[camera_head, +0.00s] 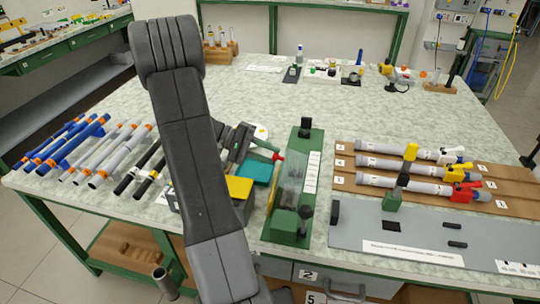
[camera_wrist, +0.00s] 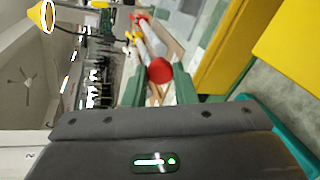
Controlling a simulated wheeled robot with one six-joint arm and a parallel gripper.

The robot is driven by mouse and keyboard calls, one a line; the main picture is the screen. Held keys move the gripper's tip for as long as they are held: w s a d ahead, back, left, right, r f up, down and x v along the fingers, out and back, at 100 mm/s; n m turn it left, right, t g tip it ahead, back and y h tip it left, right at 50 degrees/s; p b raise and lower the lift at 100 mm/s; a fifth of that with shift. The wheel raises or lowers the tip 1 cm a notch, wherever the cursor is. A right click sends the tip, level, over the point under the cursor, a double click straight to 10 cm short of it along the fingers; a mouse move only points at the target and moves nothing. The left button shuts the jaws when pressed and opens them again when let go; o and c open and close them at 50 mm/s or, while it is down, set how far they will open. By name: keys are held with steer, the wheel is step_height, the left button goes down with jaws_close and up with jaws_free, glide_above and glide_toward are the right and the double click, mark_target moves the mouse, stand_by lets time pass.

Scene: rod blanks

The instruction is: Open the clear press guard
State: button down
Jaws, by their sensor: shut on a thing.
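The green press (camera_head: 290,224) stands on the bench right of my arm. Its clear guard (camera_head: 292,183) shows as a see-through panel between the press's green end blocks, and looks closed, though it is hard to see. A red knob (camera_head: 281,157) sits at the guard's upper left side. My gripper (camera_head: 275,154) reaches the knob from the left. In the wrist view the red knob (camera_wrist: 160,70) lies between the two green fingertips of my gripper (camera_wrist: 159,84), which is shut on it. The knob's link to the guard is hidden.
Grey tubes with coloured clamps (camera_head: 410,185) lie on brown boards at right, behind a grey panel (camera_head: 350,236). Blue, grey and black rods (camera_head: 70,140) lie at left. A yellow block (camera_head: 239,187) and teal tray (camera_head: 255,171) sit close under my gripper.

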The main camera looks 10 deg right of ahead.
steer(key=shift+w+a+f+h, duration=0.1)
steer(key=shift+w+a+h, duration=0.1)
steer(key=shift+h, duration=0.1)
stand_by(0.4)
steer(key=c, duration=1.2)
jaws_free()
steer(key=shift+o, duration=0.2)
steer(key=v, duration=1.3)
steer(key=shift+w+a+b, duration=0.2)
steer(key=shift+a+b, duration=0.1)
steer(key=shift+a, duration=0.05)
